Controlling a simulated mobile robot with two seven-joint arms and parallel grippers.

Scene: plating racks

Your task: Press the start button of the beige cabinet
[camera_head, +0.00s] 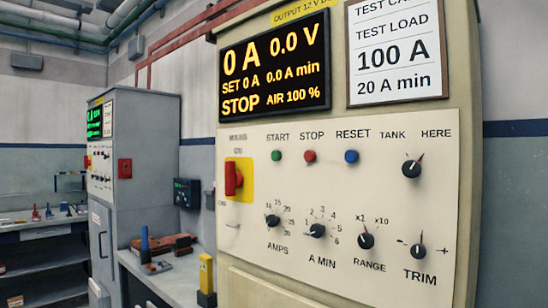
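The beige cabinet (464,200) fills the right half of the head view, close in front of me. Its start button (277,155) is a small green button under the label START, at the upper left of the control panel. A red stop button (310,156) and a blue reset button (351,156) sit to its right. The display (274,70) above reads 0 A, 0.0 V, SET 0 A, 0.0 A min, STOP and AIR 100 %. Neither of my grippers is in view.
A red switch on a yellow plate (246,168) is left of the start button. Several black knobs, including the AMPS knob (272,221), sit below. A grey cabinet (150,150) stands further back left. A bench (180,282) with a yellow-topped object (206,272) lies between them.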

